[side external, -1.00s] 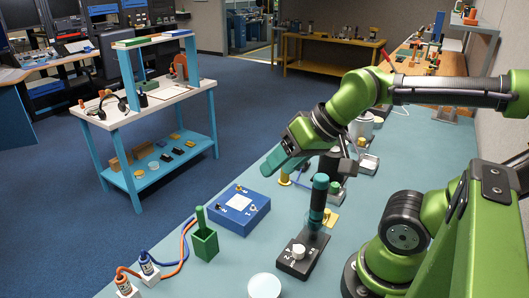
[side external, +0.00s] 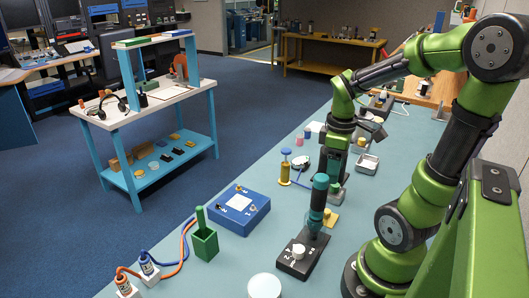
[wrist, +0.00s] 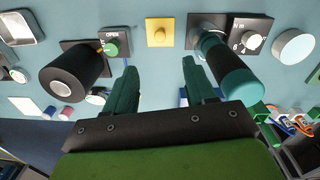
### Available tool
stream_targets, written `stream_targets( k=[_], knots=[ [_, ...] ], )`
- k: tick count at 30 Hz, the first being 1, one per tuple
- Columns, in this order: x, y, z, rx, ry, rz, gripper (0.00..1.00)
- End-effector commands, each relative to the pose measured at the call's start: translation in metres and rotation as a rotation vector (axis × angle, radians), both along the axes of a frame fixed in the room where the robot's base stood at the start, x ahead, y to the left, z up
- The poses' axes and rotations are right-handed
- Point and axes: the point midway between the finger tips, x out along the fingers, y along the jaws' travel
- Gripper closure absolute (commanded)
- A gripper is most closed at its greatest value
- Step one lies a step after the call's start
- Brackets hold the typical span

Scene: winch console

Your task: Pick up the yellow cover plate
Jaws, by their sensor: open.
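The yellow cover plate (wrist: 159,32) is a small yellow square with a round knob in its middle. It lies flat on the pale blue bench, near the top middle of the wrist view. In the side view the plate (side external: 331,218) shows partly, behind the teal-topped lever. My gripper (wrist: 158,66) is open and empty, with its two teal fingers apart. The plate shows beyond the fingertips, roughly in line with the gap between them. In the side view my arm reaches down over the bench behind the plate; the fingers are hard to make out there.
A thick black handle (wrist: 76,78) stands left of the fingers, and the teal lever handle (wrist: 230,66) stands close on the right. A green knob (wrist: 110,47) and a white knob (wrist: 252,42) flank the plate. A blue box (side external: 232,208) and green holder (side external: 204,243) stand farther left.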

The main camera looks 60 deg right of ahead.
Motion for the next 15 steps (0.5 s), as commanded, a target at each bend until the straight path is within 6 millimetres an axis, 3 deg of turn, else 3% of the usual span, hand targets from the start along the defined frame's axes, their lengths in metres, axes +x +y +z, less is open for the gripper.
stream_targets(
  k=[9,15],
  knots=[
    [-0.001,-0.001,-0.069,0.005,0.006,-0.003,0.45],
    [0.000,-0.002,-0.090,0.002,0.000,-0.003,0.45]
  ],
)
